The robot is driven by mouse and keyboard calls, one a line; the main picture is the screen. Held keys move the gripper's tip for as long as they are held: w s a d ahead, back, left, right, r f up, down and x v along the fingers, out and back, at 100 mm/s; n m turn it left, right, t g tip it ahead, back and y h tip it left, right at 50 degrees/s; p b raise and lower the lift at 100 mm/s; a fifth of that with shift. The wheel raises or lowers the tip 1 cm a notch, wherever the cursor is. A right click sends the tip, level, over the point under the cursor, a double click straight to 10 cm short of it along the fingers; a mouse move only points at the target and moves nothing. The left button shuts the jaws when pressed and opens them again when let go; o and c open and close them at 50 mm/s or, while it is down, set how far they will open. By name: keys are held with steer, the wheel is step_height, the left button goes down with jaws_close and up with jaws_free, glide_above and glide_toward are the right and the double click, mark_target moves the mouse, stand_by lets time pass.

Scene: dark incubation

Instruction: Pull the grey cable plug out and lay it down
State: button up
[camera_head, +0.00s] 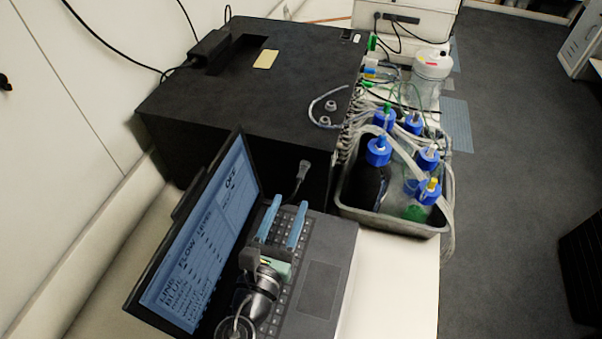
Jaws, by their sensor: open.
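The grey cable plug (304,168) shows in the head view against the dark front face of the black box (270,100). Its thin cable runs down from it and passes behind my gripper. Whether the plug sits in a socket is too dark to tell. My gripper (289,203) has two blue fingers pointing up in the picture toward the box. They are spread apart with nothing between them. The gripper appears over the laptop keyboard, below the plug in the picture and apart from it.
An open laptop (325,275) lies in front of the box, its lit screen (205,240) standing at left. A grey tray (395,222) with several blue-capped bottles is at right, tubing around it. A clear jar (430,75) stands behind. A bare white strip of bench (395,285) lies right of the laptop.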

mark_target(299, 180)
steer(key=x, duration=0.7)
steer(key=shift+w, duration=0.15)
stand_by(1.1)
jaws_close()
stand_by(1.1)
steer(key=shift+v, duration=3)
steer(key=shift+d, duration=0.1)
